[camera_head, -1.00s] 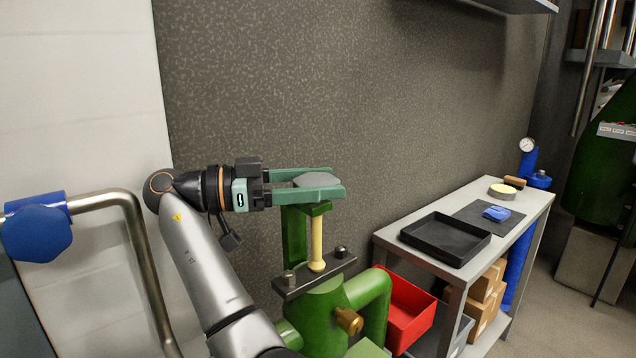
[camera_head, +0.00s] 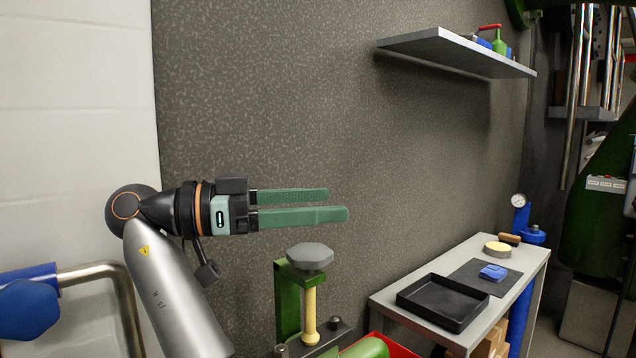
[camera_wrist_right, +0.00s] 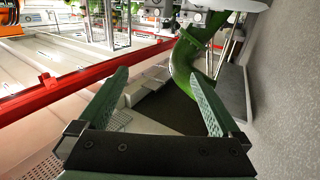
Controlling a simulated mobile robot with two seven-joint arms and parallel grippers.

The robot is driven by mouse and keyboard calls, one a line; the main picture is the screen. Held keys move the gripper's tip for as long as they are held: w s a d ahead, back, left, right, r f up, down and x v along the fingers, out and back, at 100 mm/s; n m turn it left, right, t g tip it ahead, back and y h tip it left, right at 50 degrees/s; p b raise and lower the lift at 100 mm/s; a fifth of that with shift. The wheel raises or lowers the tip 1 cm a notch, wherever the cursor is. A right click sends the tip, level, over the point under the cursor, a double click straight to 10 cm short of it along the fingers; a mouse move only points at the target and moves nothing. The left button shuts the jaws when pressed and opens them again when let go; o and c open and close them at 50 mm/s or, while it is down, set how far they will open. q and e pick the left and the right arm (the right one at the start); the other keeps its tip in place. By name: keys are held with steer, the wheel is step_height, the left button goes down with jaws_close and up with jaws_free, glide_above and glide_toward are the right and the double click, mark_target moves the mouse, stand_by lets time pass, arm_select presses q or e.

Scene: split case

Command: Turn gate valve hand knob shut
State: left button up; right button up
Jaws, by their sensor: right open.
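The gate valve's grey hand knob (camera_head: 310,256) sits on top of a green valve frame (camera_head: 288,300), above a yellow stem (camera_head: 310,312). My right gripper (camera_head: 338,204) is open and empty, with its green fingers pointing right. In the head view it appears above the knob, apart from it. In the right wrist view the two fingers of the right gripper (camera_wrist_right: 157,95) are spread with nothing between them; I cannot make out the knob there. The lower part of the valve is cut off by the head view's bottom edge. My left gripper is not in view.
A grey workbench (camera_head: 385,300) stands at right, bearing a black tray (camera_head: 443,302), a dark mat and a blue item (camera_head: 493,272). A wall shelf (camera_head: 455,52) hangs above. A bent metal pipe with a blue fitting (camera_head: 28,305) is at left. The wall behind the gripper is bare.

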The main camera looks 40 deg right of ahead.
steer(key=s+a+r, duration=0.4)
steer(key=s+a, duration=0.1)
steer(key=s, duration=0.2)
steer(key=shift+s+r, duration=0.15)
steer(key=shift+s, duration=0.2)
